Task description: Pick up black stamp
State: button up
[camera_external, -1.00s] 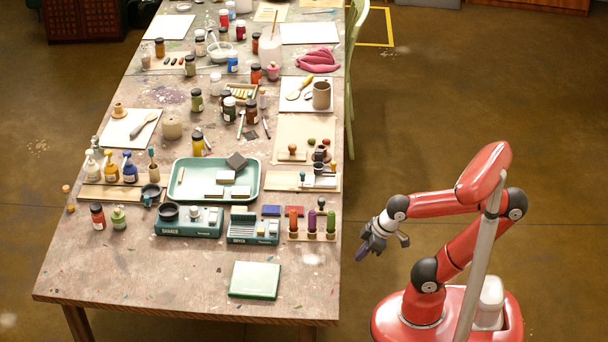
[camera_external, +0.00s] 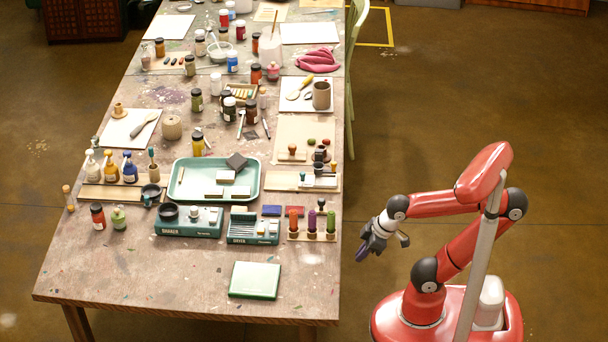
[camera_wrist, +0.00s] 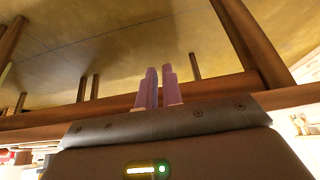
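A small stamp with a dark, blackish knob (camera_external: 321,203) stands at the right side of the table, just behind the stamp rack and right of the ink pads; it is too small to be sure it is the black stamp. The rack (camera_external: 312,238) holds stamps with an orange-red handle (camera_external: 293,221), a purple handle (camera_external: 312,221) and a green handle (camera_external: 331,222). My gripper (camera_external: 362,254) is off the table's right edge, apart from the stamps. In the wrist view its two purple fingers (camera_wrist: 159,88) stand with a narrow gap and nothing between them. No stamp is discernible there.
A blue ink pad (camera_external: 271,210) and a red ink pad (camera_external: 295,211) lie left of the dark-knobbed stamp. A green dryer box (camera_external: 253,238) stands left of the rack. A green flat case (camera_external: 254,280) lies in front. The table's right edge (camera_external: 339,275) lies between my gripper and the stamps.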

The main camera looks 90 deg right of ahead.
jog(key=o, duration=0.8)
jog(key=shift+o, duration=0.2)
notch_tip(320, 180, up, 20)
jog(key=f, duration=0.1)
jog(key=g+b, duration=0.1)
jog(key=b, duration=0.1)
send_near(321, 206)
notch_tip(321, 206, down, 3)
jog(key=d, duration=0.1)
jog(key=x, duration=0.7)
jog(key=shift+w+d+f, duration=0.1)
jog(key=shift+w+f, duration=0.05)
jog(key=shift+f, duration=0.05)
